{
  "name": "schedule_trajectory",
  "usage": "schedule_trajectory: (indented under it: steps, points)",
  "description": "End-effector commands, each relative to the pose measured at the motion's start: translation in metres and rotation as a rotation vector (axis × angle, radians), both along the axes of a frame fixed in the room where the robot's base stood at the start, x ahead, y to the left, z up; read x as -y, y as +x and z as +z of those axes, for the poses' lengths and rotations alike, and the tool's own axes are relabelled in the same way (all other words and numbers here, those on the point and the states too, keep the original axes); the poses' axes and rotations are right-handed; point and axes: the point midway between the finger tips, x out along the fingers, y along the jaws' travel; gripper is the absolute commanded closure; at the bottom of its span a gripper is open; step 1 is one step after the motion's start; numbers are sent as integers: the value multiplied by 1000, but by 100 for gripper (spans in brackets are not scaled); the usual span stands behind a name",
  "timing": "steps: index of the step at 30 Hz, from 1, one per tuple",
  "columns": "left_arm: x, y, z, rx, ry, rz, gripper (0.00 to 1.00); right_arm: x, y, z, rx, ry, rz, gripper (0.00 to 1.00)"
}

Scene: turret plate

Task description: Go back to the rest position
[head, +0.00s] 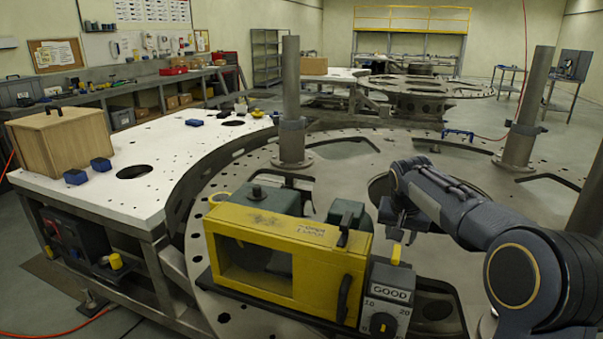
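My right arm comes in from the right and reaches over the round metal turret plate (480,262). My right gripper (402,232) points down just behind the grey box with the GOOD dial (390,293). Its fingertips are small and dark, and I cannot tell whether they are apart or closed. I see nothing clearly held in it. The yellow-framed device (312,235) with a window and black handles stands on the plate, left of the dial box. My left arm and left gripper are not in view.
Upright metal posts (291,95) (527,110) rise from the plate. A white perforated table (150,150) at left carries a wooden box (62,148) and small blue blocks (101,164). A blue handle-like piece (458,133) lies on the plate's far side. The plate has several cut-outs.

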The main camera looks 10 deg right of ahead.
Motion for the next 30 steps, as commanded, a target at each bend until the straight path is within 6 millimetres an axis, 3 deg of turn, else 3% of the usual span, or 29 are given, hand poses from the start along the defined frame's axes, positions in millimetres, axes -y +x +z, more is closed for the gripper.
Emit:
schedule_trajectory:
  steps: [4, 8, 14, 18, 21, 25, 30]
  points:
    - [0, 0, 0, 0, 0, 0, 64, -2, -35, 7, 8, 68, 34, 60]
    - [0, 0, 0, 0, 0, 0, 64, -17, -96, 14, 30, 171, 113, 60]
    - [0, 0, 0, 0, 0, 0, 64, -62, -201, 10, 93, 294, 267, 60]
    - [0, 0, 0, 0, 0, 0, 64, -100, -272, -9, 142, 336, 374, 60]
    - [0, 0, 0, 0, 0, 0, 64, -122, -309, -27, 169, 345, 429, 60]
    - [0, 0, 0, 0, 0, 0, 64, -141, -337, -47, 186, 347, 470, 60]
    - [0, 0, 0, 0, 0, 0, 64, -147, -347, -55, 192, 345, 487, 60]
